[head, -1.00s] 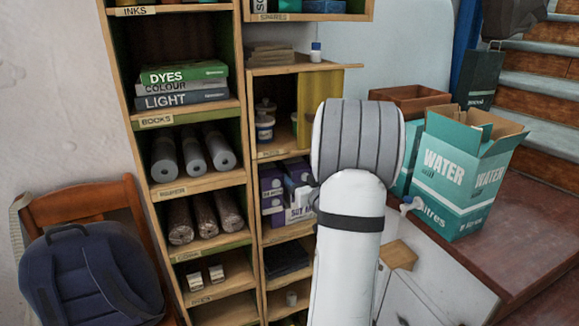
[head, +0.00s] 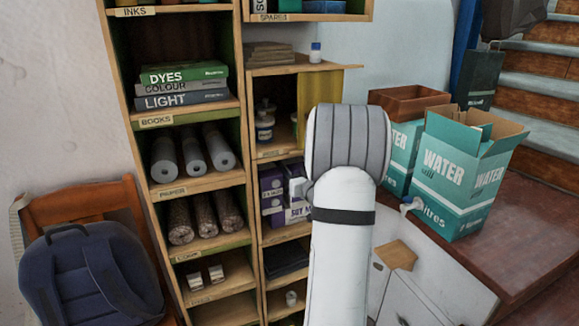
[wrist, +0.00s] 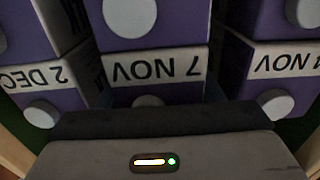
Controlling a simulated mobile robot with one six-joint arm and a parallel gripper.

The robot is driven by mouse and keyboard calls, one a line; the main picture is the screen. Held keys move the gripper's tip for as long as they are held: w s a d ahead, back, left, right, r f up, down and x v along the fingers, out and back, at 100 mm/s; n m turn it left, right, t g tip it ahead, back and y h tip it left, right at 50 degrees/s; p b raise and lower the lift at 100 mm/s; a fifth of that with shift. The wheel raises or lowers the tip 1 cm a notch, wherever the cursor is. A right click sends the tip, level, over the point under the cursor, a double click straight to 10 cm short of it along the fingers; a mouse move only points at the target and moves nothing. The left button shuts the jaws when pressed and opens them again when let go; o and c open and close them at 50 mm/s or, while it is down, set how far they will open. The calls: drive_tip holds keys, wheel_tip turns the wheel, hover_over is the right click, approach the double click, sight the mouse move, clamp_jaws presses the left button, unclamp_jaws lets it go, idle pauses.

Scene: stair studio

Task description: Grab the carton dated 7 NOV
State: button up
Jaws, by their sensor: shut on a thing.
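The carton dated 7 NOV (wrist: 155,68) is purple and white with a white round cap. It is in the middle of the wrist view, its date upside down. My gripper (wrist: 155,118) is shut on it at the bottom of that view; the jaws' contact is mostly hidden. A carton dated 2 DEC (wrist: 45,75) is on the left, and another NOV carton (wrist: 275,62) is on the right, its number partly cut off.
The cartons stand close on both sides, with more caps and purple cartons behind. WATER boxes (head: 455,185) stand on the counter at right; a chair with a backpack (head: 90,270) is at left.

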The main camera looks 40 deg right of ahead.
drive_tip(key=c, duration=0.6)
drive_tip(key=shift+r, duration=0.15)
